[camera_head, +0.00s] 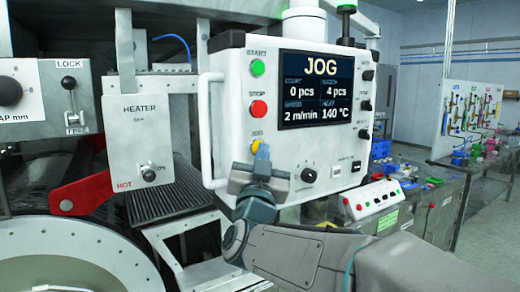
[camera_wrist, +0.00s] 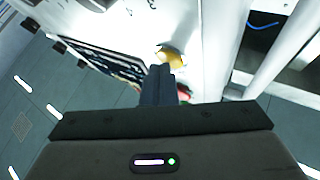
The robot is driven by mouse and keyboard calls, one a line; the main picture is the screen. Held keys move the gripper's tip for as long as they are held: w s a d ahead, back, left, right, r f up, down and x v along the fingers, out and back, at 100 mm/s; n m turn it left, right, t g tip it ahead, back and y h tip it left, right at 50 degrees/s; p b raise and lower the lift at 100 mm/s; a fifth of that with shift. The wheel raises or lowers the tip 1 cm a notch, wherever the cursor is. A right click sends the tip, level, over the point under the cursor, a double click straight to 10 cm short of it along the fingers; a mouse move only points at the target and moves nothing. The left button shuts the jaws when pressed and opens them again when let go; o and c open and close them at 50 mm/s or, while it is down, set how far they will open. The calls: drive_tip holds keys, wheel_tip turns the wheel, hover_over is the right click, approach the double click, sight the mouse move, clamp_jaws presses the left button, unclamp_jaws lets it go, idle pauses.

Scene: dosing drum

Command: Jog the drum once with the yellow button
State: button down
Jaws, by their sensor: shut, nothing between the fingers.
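The yellow button (camera_head: 255,146) sits under the JOG label on the white control panel (camera_head: 222,135), below the red stop button. My gripper (camera_head: 262,153) is shut and empty, with its fingertips right at the yellow button and partly covering it. In the wrist view the shut fingertips (camera_wrist: 160,72) reach to the edge of the yellow button (camera_wrist: 172,54); whether they press it I cannot tell for certain. The panel's screen (camera_head: 318,90) reads JOG, 0 pcs, 4 pcs, 2 m/min and 140 °C. The drum (camera_head: 60,255) is partly in view at lower left.
The green start button (camera_head: 257,67) and red stop button (camera_head: 258,109) are above. A white handle (camera_head: 206,130) runs along the panel's left edge. A dark knob (camera_head: 309,175) is to the right. A heater box (camera_head: 145,135) and red lever (camera_head: 83,193) stand left.

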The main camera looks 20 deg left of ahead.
drive_tip(key=shift+s+d+b, duration=0.45)
drive_tip(key=shift+d+b, duration=0.05)
drive_tip(key=shift+d, duration=0.1)
drive_tip(key=shift+f, duration=0.1)
drive_tip(key=s+d+b, duration=0.2)
drive_tip(key=s+d, duration=0.1)
drive_tip(key=shift+s+d+b, duration=0.1)
drive_tip(key=shift+d+b, duration=0.25)
idle(0.5)
